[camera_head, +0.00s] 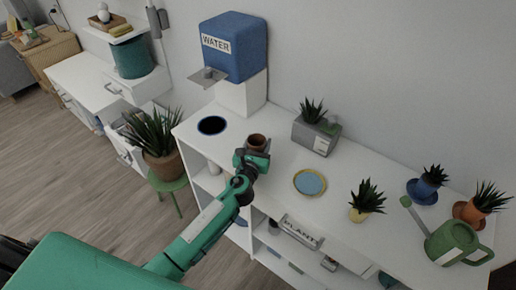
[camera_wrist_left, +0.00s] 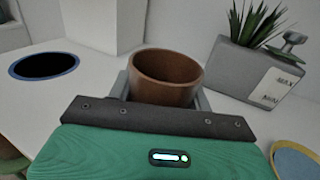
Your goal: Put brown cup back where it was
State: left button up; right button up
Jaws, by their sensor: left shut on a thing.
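The brown cup (camera_head: 257,142) is upright above the white shelf desk, between the round dark spot with a blue rim (camera_head: 212,125) and the grey planter. My left gripper (camera_head: 254,157) is shut on the cup. In the left wrist view the brown cup (camera_wrist_left: 165,77) sits between the gripper's fingers (camera_wrist_left: 163,92), its open mouth facing up and its inside looking empty. Its lower part is hidden by the gripper, so I cannot tell whether it touches the desk. My right gripper is not in view.
A blue water dispenser (camera_head: 236,46) stands behind. A grey planter (camera_head: 316,136) is to the right. A plant on a green stool (camera_head: 170,184) is left.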

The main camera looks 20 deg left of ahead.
pick_arm(q)
jog(key=shift+f, duration=0.45)
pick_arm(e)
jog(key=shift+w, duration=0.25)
pick_arm(q)
jog(key=shift+f, duration=0.1)
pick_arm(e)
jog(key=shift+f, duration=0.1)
pick_arm(q)
jog(key=o, duration=1.2)
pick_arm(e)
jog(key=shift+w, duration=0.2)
pick_arm(q)
jog(key=shift+s, duration=0.1)
jog(key=s, duration=0.4)
jog(key=shift+s+d, duration=0.1)
jog(key=shift+s, duration=0.1)
jog(key=s, duration=0.5)
jog(key=shift+s+d+b, duration=0.15)
jog(key=shift+s+b, duration=0.15)
jog(key=shift+s, duration=0.9)
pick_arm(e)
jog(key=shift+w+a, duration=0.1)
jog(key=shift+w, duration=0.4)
